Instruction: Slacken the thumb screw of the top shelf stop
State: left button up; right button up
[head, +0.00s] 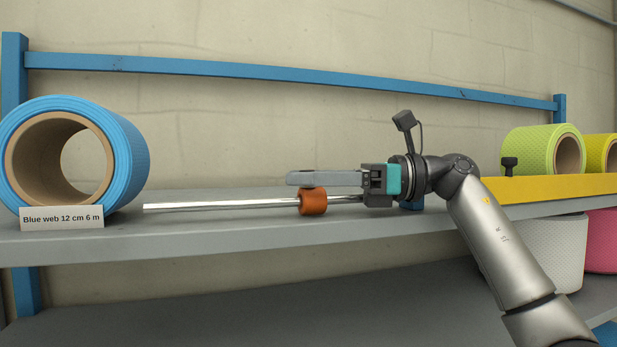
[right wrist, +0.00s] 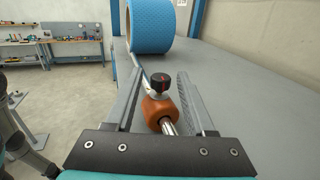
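The shelf stop is an orange collar (head: 313,203) on a shiny rod (head: 215,206) along the front of the top shelf. In the right wrist view the collar (right wrist: 160,110) carries a black thumb screw (right wrist: 159,84) with a small red mark on its knob. My right gripper (head: 292,178) reaches in from the right just above the rod, its fingers pointing left. In the right wrist view its fingers (right wrist: 157,74) are apart on either side of the knob, with a gap at both sides. In the head view the finger hides the knob. My left gripper is not in view.
A blue roll (head: 130,150) with a label card (head: 62,218) stands left on the shelf (head: 200,240). Right are a yellow bar (head: 560,188), a black knob (head: 510,163) and a green roll (head: 525,145). White (head: 550,250) and pink (head: 600,240) rolls sit below.

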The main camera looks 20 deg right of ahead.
dwell(0.4)
notch_tip(320, 180, up, 20)
jog(key=p, duration=0.1)
dwell(0.9)
dwell(0.5)
